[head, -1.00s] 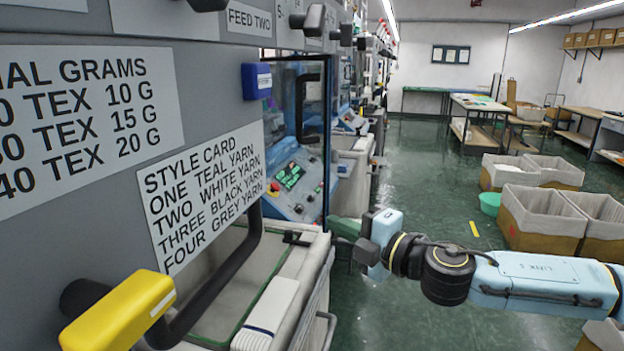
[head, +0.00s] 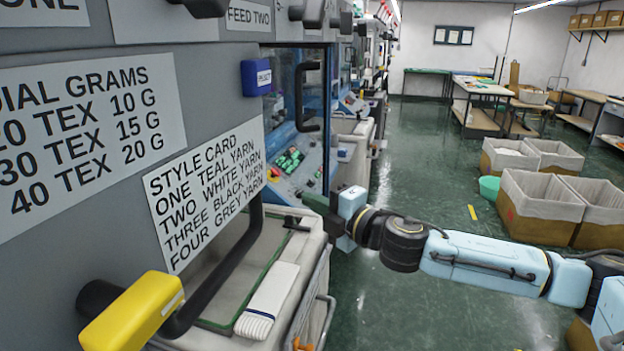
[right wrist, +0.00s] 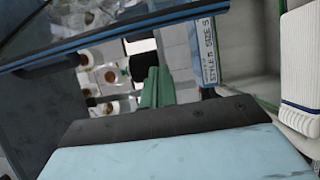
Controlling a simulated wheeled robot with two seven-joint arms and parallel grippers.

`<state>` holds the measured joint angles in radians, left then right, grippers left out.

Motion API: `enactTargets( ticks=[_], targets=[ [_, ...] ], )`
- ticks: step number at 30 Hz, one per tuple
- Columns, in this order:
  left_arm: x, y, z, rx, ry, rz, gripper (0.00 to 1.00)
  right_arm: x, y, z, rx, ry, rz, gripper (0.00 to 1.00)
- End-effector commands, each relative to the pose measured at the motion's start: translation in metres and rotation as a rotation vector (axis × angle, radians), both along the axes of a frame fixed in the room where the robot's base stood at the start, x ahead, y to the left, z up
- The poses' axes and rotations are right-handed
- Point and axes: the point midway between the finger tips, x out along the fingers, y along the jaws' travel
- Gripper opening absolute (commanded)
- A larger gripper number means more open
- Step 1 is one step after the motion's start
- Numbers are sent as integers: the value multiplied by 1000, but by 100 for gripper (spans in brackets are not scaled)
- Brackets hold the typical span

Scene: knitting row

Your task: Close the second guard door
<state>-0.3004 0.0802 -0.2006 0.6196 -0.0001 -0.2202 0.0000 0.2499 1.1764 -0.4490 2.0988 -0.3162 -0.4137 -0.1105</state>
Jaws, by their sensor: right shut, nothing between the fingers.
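A clear guard door with a blue frame (head: 326,120) and a black upright handle (head: 308,97) stands out from the machine in the head view, left of centre. A control panel with a red button (head: 290,165) shows by it. My right gripper (head: 314,203) has green fingers, shut and empty, at the door's lower outer corner; I cannot tell if they touch it. In the right wrist view the shut fingers (right wrist: 155,88) point past a blue-edged bar (right wrist: 130,36), likely the door's frame. My left gripper is not in view.
A folded white ribbed piece (head: 268,300) lies on a bin below the machine. Fabric crates (head: 540,205) stand at the right. The green floor (head: 420,165) between is clear.

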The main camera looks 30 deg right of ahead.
Motion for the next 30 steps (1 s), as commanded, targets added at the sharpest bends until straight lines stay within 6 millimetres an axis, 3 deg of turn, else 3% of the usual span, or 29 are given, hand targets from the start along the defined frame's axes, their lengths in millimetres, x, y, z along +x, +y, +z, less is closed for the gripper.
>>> enactTargets(
  ticks=[3,7,14,30],
  targets=[
    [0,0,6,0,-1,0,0,11,4,3,1,-2,3,0],
    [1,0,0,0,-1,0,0,7,-18,-2,-4,3,0,0],
    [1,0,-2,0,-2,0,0,5,-34,-1,-1,2,2,0],
    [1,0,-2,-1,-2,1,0,7,-38,0,-1,1,11,0]
  ],
)
